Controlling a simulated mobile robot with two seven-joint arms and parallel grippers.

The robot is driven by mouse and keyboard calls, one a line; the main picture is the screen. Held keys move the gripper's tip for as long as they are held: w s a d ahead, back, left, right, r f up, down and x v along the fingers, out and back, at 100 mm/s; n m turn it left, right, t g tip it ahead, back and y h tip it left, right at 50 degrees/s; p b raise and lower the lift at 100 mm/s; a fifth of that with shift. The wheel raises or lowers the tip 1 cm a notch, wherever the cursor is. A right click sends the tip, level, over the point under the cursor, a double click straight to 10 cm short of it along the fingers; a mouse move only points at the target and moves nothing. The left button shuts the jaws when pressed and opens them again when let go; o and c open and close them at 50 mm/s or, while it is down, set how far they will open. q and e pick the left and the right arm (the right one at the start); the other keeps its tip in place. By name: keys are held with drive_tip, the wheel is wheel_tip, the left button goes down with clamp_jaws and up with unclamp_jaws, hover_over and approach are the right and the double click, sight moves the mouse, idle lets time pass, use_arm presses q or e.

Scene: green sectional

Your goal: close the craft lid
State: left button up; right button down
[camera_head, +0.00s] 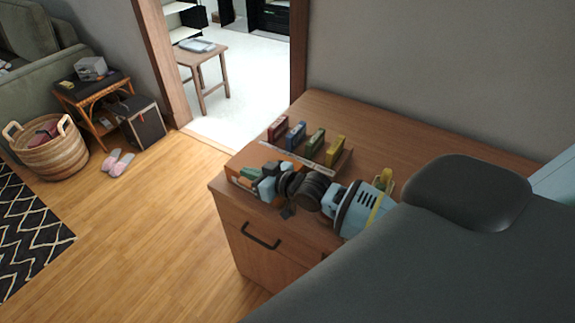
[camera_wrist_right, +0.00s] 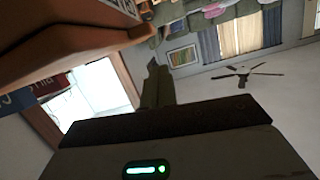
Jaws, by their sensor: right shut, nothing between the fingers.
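A low box or tray with a pale front edge (camera_head: 285,158) lies on the wooden cabinet top. Several small coloured blocks stand in a row along it, red (camera_head: 277,129) at the left and yellow (camera_head: 335,151) at the right. I cannot tell clearly which part is the craft lid. My right gripper (camera_head: 265,186) is at the cabinet's front left corner, just in front of the box; its fingers are partly hidden by my wrist. It is shut and empty. In the right wrist view a brown surface (camera_wrist_right: 60,45) is close to the fingers (camera_wrist_right: 154,85). My left gripper is not in view.
The cabinet (camera_head: 400,125) has clear top behind the blocks, against the wall. Its drawer handle (camera_head: 262,236) faces the open floor. A basket (camera_head: 50,148), a side table (camera_head: 90,88) and slippers (camera_head: 117,162) are at the left. A doorway (camera_head: 235,85) opens behind.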

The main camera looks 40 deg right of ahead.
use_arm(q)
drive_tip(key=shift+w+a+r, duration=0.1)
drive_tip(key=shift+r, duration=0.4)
use_arm(e)
drive_tip(key=v, duration=1)
drive_tip(key=shift+r, duration=0.4)
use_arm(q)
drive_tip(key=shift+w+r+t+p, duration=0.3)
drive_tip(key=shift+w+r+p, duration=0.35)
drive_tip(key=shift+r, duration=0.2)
use_arm(e)
drive_tip(key=s+a+f+g+h, duration=0.1)
drive_tip(key=s+a+f, duration=0.2)
drive_tip(key=s+f, duration=0.3)
drive_tip(key=s+a+f+g+h, duration=0.1)
drive_tip(key=s+a+f+g, duration=0.1)
drive_tip(key=s+f, duration=0.5)
drive_tip(key=s+a+f+m+g+h, duration=0.1)
drive_tip(key=s+f, duration=0.6)
drive_tip(key=s, duration=0.9)
drive_tip(key=a+g, duration=0.1)
drive_tip(key=a, duration=0.1)
drive_tip(key=shift+s+a, duration=0.3)
drive_tip(key=shift+s, duration=0.05)
